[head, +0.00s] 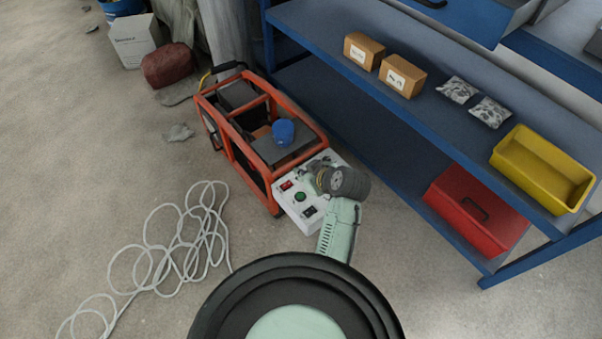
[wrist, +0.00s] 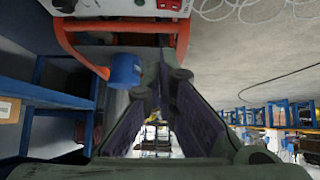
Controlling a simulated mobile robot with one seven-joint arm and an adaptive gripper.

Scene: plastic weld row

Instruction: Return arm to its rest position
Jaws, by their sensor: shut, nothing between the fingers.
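My gripper (wrist: 162,66) shows in the wrist view with its two dark fingers converging, closed and empty. In the head view my pale green arm reaches forward over the front of the orange-framed generator (head: 232,150), and its wrist hides part of the white control panel (head: 298,212). The panel has a green button, a red switch and a dark switch. A blue cap (head: 284,132) sits on top of the generator. In the wrist view the blue cap (wrist: 125,70) appears beside the fingers, with the orange frame (wrist: 120,27) behind it.
A blue shelf (head: 400,130) stands close on the right, holding cardboard boxes (head: 403,76), silver bags (head: 490,111), a yellow bin (head: 541,168) and a red box (head: 474,210). White cable (head: 165,262) lies coiled on the floor at left. Open floor spreads at far left.

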